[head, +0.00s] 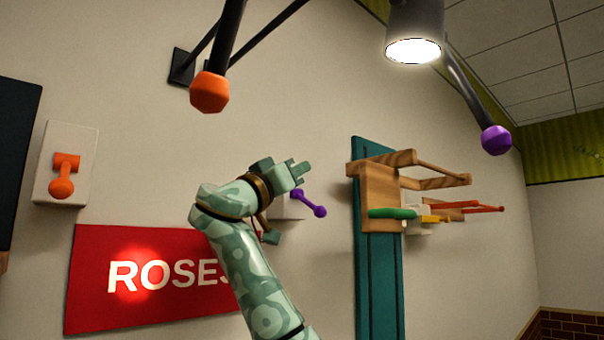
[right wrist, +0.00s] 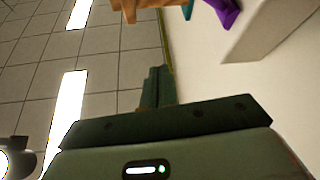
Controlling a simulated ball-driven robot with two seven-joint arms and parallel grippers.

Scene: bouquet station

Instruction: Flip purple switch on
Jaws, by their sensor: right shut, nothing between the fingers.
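The purple switch (head: 309,204) is on the wall in the middle of the head view. Its lever slants down to the right and ends in a round knob. Its pale base (head: 286,212) is partly hidden behind my right arm. My right gripper (head: 300,169) is just above and left of the lever, shut and empty. In the right wrist view the closed fingers (right wrist: 158,88) point up the picture, and a purple piece (right wrist: 227,9) shows at the top, apart from them, beside a pale block (right wrist: 262,32). My left gripper is out of view.
An orange switch (head: 62,182) is on the wall at left, above a red ROSES sign (head: 95,280). A wooden bracket (head: 378,195) with coloured pegs juts from a teal board (head: 380,285) at right. Orange-tipped (head: 209,92) and purple-tipped (head: 496,140) black rods hang above.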

